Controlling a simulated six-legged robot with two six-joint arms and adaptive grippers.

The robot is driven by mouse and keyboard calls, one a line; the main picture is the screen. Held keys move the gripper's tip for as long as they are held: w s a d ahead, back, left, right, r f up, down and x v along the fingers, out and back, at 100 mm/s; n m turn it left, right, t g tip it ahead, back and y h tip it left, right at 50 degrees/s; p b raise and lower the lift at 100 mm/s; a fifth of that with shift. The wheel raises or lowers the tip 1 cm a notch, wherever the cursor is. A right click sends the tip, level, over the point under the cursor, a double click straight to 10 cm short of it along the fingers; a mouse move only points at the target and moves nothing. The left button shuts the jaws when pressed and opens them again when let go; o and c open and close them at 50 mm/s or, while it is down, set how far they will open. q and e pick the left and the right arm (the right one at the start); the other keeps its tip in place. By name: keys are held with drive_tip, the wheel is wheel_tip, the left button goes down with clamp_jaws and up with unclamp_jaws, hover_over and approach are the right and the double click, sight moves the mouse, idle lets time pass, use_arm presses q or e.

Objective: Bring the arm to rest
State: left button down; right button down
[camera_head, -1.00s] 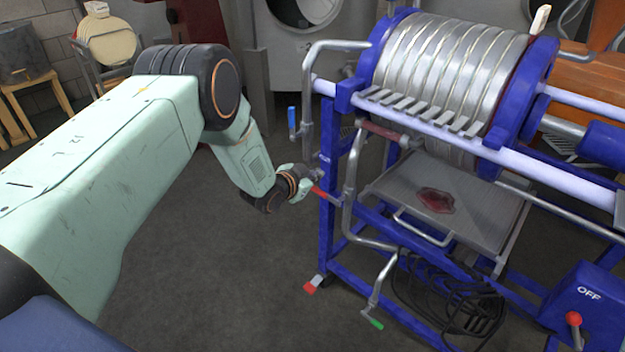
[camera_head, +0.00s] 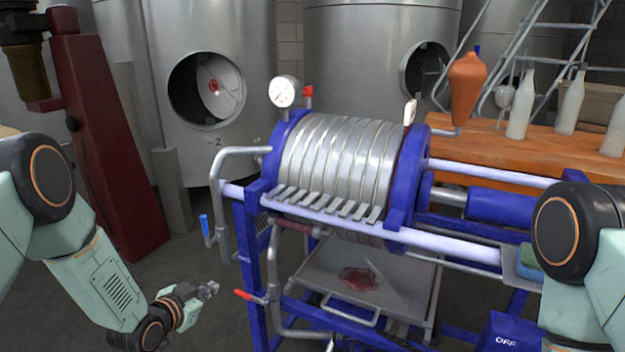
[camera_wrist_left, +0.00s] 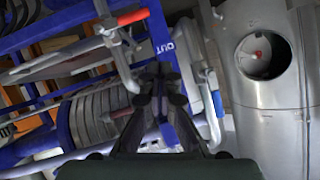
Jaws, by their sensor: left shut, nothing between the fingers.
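My left arm comes in from the left in the head view, bent at the elbow. Its gripper (camera_head: 208,290) is shut and empty, beside the red-handled valve (camera_head: 243,294) of the blue filter press (camera_head: 258,300), with a small gap in the picture between them. In the left wrist view the fingers of this gripper (camera_wrist_left: 160,72) are together, pointing towards the blue post marked OUT (camera_wrist_left: 165,40). The red handle also shows there at upper left (camera_wrist_left: 132,16). Part of my right arm shows at the right edge of the head view; its gripper is out of view.
A blue-handled valve (camera_head: 205,226) sticks out left of the press. A drip tray (camera_head: 400,290) with a red stain lies below the plates. Steel tanks (camera_head: 238,60) stand behind. A wooden table (camera_head: 480,150) carries bottles. Dark floor (camera_head: 200,325) is open around my left gripper.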

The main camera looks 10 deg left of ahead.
use_arm(q)
drive_tip(key=s+d+f+n+g, duration=0.2)
drive_tip(key=s+f, duration=0.2)
drive_tip(key=s, duration=0.3)
drive_tip(key=s+d+f+n+g+y, duration=0.1)
drive_tip(key=s+d+f+n+g, duration=0.15)
drive_tip(key=s, duration=0.55)
drive_tip(key=s+d+f+n+g, duration=0.1)
drive_tip(key=s+f+g, duration=0.25)
drive_tip(key=s, duration=0.35)
drive_tip(key=s+d+f+g+y, duration=0.1)
drive_tip(key=s+g, duration=0.3)
drive_tip(key=s, duration=1.6)
drive_tip(key=shift+d+g, duration=0.4)
drive_tip(key=shift+d, duration=0.25)
